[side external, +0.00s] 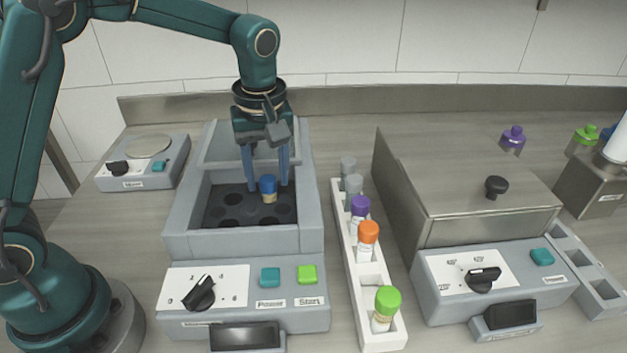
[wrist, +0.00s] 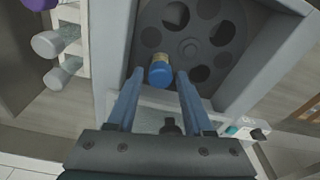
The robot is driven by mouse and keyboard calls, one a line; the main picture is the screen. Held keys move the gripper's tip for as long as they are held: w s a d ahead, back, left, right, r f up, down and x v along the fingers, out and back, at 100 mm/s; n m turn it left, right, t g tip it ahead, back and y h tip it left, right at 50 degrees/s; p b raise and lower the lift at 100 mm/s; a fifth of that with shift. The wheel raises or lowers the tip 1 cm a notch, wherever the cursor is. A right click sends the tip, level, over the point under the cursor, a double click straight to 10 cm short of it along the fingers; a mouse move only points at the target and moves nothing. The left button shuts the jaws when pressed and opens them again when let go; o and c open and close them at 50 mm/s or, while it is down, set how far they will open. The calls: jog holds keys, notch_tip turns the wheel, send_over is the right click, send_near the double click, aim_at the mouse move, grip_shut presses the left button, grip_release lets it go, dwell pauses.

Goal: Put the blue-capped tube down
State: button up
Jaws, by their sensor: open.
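The blue-capped tube (side external: 268,188) stands in the dark round-holed rotor of the open grey machine (side external: 178,222). Its cap and part of its labelled body show above the rotor. In the wrist view the blue-capped tube (wrist: 160,71) lies just beyond the fingertips, between their lines. My gripper (side external: 268,180) is open, with its two blue fingers pointing down into the machine around or just behind the cap. The fingers (wrist: 160,74) show a gap on both sides of the tube in the wrist view. How deep the tube sits is hidden.
A white rack (side external: 352,262) right of the machine holds purple-, orange-, green- and grey-capped tubes. A steel lidded box (side external: 470,195) stands further right. The machine's raised lid (side external: 226,148) is close behind my fingers. A small hotplate-like device (side external: 146,160) sits at left.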

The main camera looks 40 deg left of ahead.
jog(key=shift+a+f, duration=0.1)
jog(key=shift+f, duration=0.7)
grip_shut()
